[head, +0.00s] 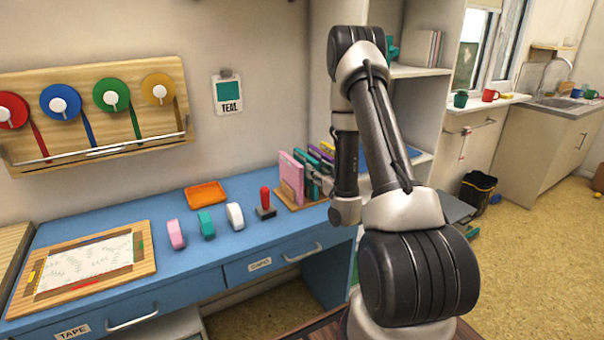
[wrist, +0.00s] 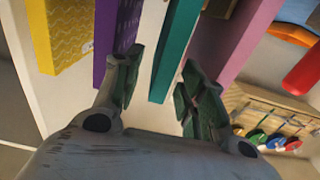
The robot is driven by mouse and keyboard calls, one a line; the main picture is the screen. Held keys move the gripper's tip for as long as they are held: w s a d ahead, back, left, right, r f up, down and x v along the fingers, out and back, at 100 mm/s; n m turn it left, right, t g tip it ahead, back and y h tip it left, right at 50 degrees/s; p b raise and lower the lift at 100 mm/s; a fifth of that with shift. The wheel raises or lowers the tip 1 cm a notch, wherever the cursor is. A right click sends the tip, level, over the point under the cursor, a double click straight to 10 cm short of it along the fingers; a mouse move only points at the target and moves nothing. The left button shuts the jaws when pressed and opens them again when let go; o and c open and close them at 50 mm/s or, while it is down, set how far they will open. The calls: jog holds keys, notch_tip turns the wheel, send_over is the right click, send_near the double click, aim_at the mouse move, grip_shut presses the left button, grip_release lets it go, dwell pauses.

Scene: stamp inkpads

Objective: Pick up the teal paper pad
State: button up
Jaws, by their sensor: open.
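The teal paper pad (wrist: 176,48) stands on edge in the wrist view, between a purple pad (wrist: 116,38) and a pink pad (wrist: 232,38). My gripper (wrist: 160,88) is open, with one green-padded finger on each side of the teal pad's near edge. I cannot tell whether either finger touches it. In the head view my gripper (head: 314,184) is at the front of the wooden pad rack (head: 288,202), and my arm and fingers hide much of the pads.
A yellow pad (wrist: 66,30) stands beyond the purple one. A red-handled stamp (head: 265,202), white, teal and pink tape pieces and an orange tray (head: 206,195) are left of the rack on the blue desk (head: 190,252). A wall card (head: 229,92) reads TEAL.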

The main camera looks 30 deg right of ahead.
aim_at(300, 156)
jog(key=w, duration=0.7)
jog(key=shift+w+a+f, duration=0.15)
jog(key=shift+w+a, duration=0.1)
jog(key=shift+w, duration=0.05)
jog(key=shift+c, duration=0.2)
grip_shut()
